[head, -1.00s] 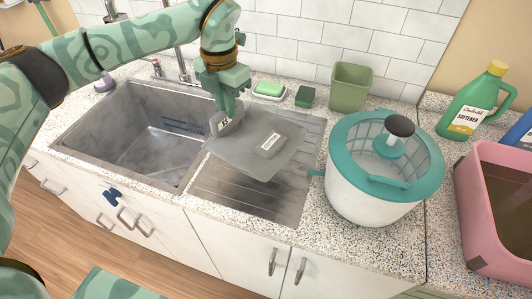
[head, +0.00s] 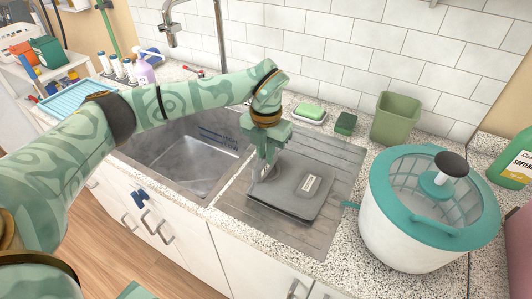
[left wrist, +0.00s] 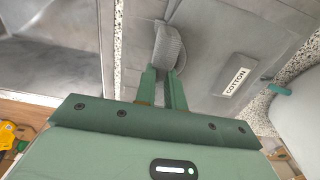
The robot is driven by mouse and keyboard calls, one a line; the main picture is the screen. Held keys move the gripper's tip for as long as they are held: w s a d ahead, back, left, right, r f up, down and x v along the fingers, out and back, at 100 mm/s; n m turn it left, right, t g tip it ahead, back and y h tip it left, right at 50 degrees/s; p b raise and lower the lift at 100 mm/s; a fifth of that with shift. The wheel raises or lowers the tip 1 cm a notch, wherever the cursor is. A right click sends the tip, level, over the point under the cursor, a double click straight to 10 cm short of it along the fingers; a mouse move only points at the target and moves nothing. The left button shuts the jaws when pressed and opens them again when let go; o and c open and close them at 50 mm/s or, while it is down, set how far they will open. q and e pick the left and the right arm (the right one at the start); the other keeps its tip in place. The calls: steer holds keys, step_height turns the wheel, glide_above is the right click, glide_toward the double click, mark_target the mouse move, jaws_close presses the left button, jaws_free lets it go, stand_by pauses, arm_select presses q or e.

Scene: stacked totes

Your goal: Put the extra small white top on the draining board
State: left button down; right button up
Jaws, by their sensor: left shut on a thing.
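A folded grey top (head: 292,198) with a small pale label reading COTTON lies over the middle of the grey draining board (head: 346,160). It looks grey, not white. No gap shows between it and the board. My left gripper (head: 265,166) is at the top's left back part, with its fingers shut on it. In the left wrist view the fingers (left wrist: 164,74) hold a narrow grey fold of the top (left wrist: 210,80), and the COTTON label shows to the right. The size tag cannot be read now. My right gripper is out of view.
The sink (head: 190,160) is left of the board. A teal and white spinner tub (head: 415,215) stands close to its right. A soap dish (head: 309,113), a green sponge (head: 345,123) and a green bin (head: 395,118) are behind. A softener bottle (head: 515,160) is far right.

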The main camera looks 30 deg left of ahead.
arm_select(q)
steer(key=shift+s+f, duration=0.1)
steer(key=c, duration=1.5)
jaws_free()
step_height(320, 180, up, 12)
steer(key=p, duration=0.2)
steer(key=shift+r+p, duration=0.2)
steer(key=shift+p, duration=0.1)
